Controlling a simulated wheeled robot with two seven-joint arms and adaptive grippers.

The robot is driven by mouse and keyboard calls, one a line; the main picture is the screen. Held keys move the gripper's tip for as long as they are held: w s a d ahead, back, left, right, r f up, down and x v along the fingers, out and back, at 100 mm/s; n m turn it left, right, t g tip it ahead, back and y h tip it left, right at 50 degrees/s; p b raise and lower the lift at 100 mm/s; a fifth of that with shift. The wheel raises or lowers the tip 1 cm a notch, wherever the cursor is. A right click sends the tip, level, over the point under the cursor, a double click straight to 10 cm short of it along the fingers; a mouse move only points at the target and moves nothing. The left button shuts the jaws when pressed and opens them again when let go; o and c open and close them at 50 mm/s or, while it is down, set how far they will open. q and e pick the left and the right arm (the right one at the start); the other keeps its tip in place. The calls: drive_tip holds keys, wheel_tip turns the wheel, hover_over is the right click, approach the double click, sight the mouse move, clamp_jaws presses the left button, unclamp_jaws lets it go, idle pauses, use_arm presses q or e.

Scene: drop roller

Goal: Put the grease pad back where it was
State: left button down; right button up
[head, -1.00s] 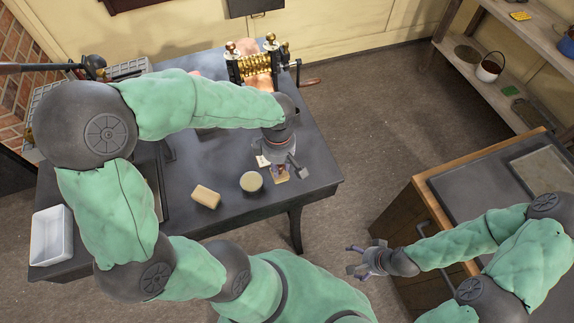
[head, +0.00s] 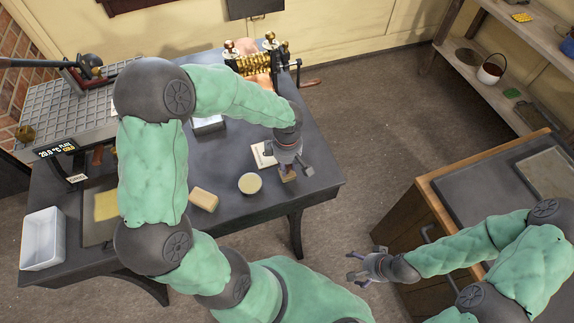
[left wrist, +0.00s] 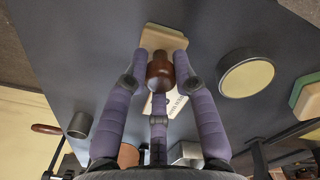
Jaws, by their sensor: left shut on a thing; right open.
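My left gripper (head: 288,166) is shut on the brown knob (left wrist: 160,71) of the grease pad, whose pale beige block (left wrist: 166,37) shows beyond the fingertips in the left wrist view. The head view shows the pad (head: 287,174) small and partly hidden below the fingers, over the right part of the dark table (head: 230,225). I cannot tell whether it touches the table. A white card (head: 262,154) with print lies just left of my left gripper. My right gripper (head: 356,267) is open and empty, off the table's right side.
A round tin with a cream top (head: 250,184) and a tan-and-green block (head: 204,199) lie left of the pad. The brass roller machine (head: 262,67) stands at the back. A white tray (head: 43,239) sits at the left. A wooden cabinet (head: 410,225) stands to the right.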

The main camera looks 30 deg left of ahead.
use_arm(q)
drive_tip(key=c, duration=1)
unclamp_jaws()
drive_tip(key=shift+r, duration=0.2)
wheel_tip(320, 180, up, 12)
drive_tip(key=p, duration=0.3)
drive_tip(key=shift+f, duration=0.15)
